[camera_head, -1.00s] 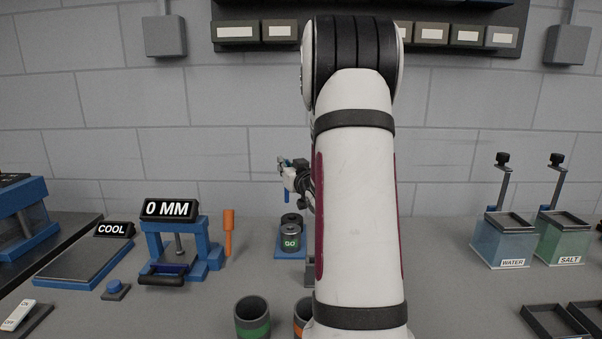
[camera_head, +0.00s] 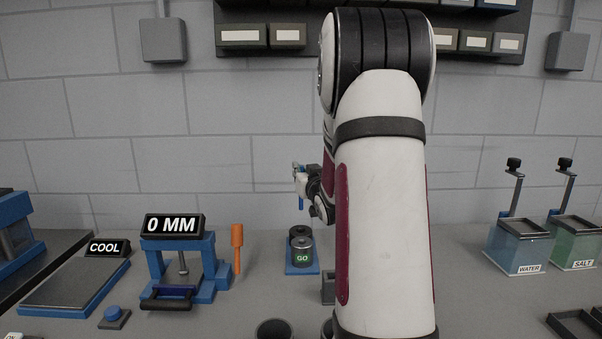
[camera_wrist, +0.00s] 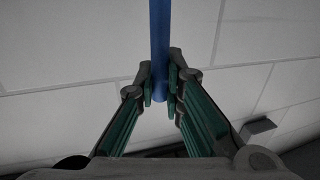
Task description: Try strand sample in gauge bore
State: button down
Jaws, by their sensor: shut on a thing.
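My gripper (camera_head: 299,172) is shut on a blue strand sample (camera_wrist: 160,45). In the wrist view the strand stands upright between the green-lined fingers. In the head view the strand (camera_head: 301,203) hangs below my gripper, its lower end in the air above the gauge. The gauge has a grey cylinder marked GO (camera_head: 303,252) in front and a darker cylinder (camera_head: 300,231) behind it, both on a blue base (camera_head: 290,267). The strand is apart from both. I cannot see clearly into their bores. My arm covers the area just right of the gauge.
A blue press with a 0 MM display (camera_head: 172,225) and an orange-handled tool (camera_head: 237,240) stand left. Further left is a COOL plate (camera_head: 75,280). WATER (camera_head: 520,247) and SALT (camera_head: 577,243) tanks stand right. A dark cup rim (camera_head: 273,329) shows at the front.

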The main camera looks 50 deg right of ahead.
jog(key=b, duration=0.4)
send_over(301, 209)
jog(key=shift+w+d+f, duration=0.1)
jog(key=shift+d+f, duration=0.05)
jog(key=shift+f, duration=1.25)
jog(key=shift+w+d+f, duration=0.1)
jog(key=shift+f, duration=1.3)
jog(key=shift+f+b, duration=1.3)
dwell(1.3)
